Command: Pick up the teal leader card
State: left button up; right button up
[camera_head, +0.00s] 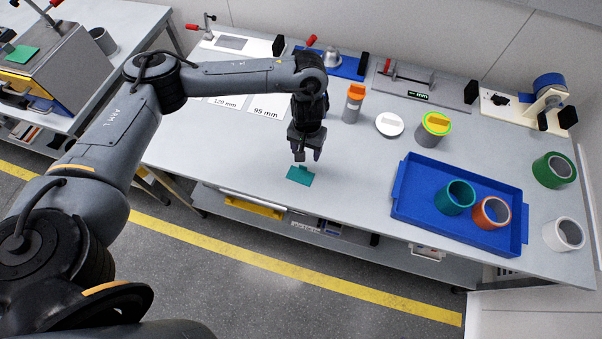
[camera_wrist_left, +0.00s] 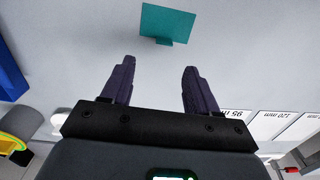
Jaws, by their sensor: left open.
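The teal leader card (camera_head: 300,175) lies on the grey table near its front edge, with a small tab on one side. In the left wrist view the card (camera_wrist_left: 167,22) shows at the top, ahead of the fingertips and apart from them. My left gripper (camera_head: 306,156) is open and empty, just behind the card in the head view. Its two dark fingers (camera_wrist_left: 159,75) stand apart in the left wrist view, with only table surface between them. My right gripper is in neither view.
A blue tray (camera_head: 400,192) with a teal ring (camera_head: 455,197) and an orange ring (camera_head: 491,212) stands to the right. Behind are an orange-topped grey cylinder (camera_head: 353,103), a white disc (camera_head: 389,124) and a yellow-topped container (camera_head: 433,127). The table between card and tray is clear.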

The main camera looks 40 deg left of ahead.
pick_arm(q)
send_over(303, 170)
jog(key=f, duration=0.2)
jog(key=f+b, duration=0.1)
jog(key=f, duration=0.1)
jog(key=shift+w+d+f, duration=0.1)
jog(key=shift+w+d, duration=0.1)
jog(key=shift+w, duration=0.2)
jog(key=f, duration=0.3)
jog(key=f+b, duration=0.1)
jog(key=shift+s+a+f, duration=0.2)
jog(key=shift+s+a, duration=0.05)
jog(key=shift+s, duration=0.15)
jog(key=shift+f, duration=0.35)
jog(key=c, duration=0.9)
